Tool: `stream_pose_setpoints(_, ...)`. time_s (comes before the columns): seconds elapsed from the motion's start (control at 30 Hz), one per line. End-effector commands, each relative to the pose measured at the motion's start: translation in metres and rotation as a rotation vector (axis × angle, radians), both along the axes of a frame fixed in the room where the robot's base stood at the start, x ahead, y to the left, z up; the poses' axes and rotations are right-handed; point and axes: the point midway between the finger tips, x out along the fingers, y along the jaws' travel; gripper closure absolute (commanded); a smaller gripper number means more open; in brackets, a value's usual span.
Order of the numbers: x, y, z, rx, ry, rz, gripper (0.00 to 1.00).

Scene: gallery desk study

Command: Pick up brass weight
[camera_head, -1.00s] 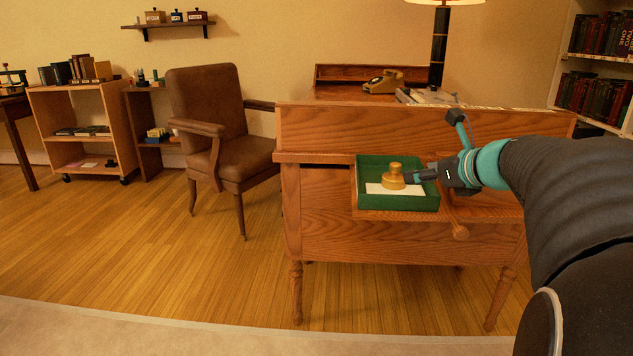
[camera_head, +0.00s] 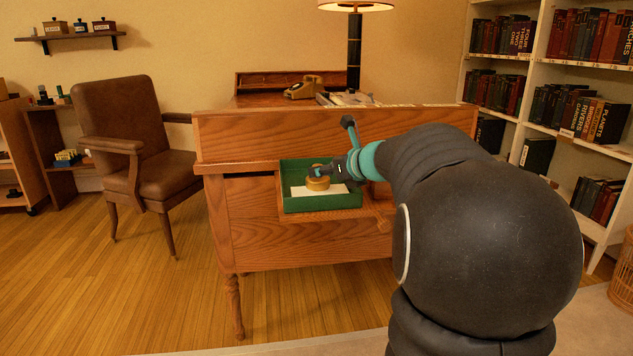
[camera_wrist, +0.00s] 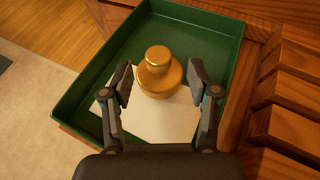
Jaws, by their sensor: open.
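The brass weight (camera_wrist: 159,75) has a wide round body and a knob on top. In the head view the weight (camera_head: 317,184) is partly hidden by my gripper (camera_head: 322,172). In the wrist view my gripper (camera_wrist: 158,84) is open, with one finger on each side of the weight. Gaps show between the fingers and the weight.
The wooden desk (camera_head: 300,240) rises behind the drawer, with a telephone (camera_head: 302,87) and a lamp (camera_head: 354,45) on top. A leather chair (camera_head: 135,150) stands to the left. Bookshelves (camera_head: 560,66) stand at the right.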

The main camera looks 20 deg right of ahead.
Motion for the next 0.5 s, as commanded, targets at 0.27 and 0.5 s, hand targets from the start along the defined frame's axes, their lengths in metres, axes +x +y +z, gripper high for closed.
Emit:
stream_pose_setpoints(0.27, 0.033, 0.008, -0.016, 0.001, 0.001, 0.002, 0.4)
stream_pose_setpoints(0.5, 0.035, 0.007, -0.016, 0.0, -0.001, 0.0, 0.4)
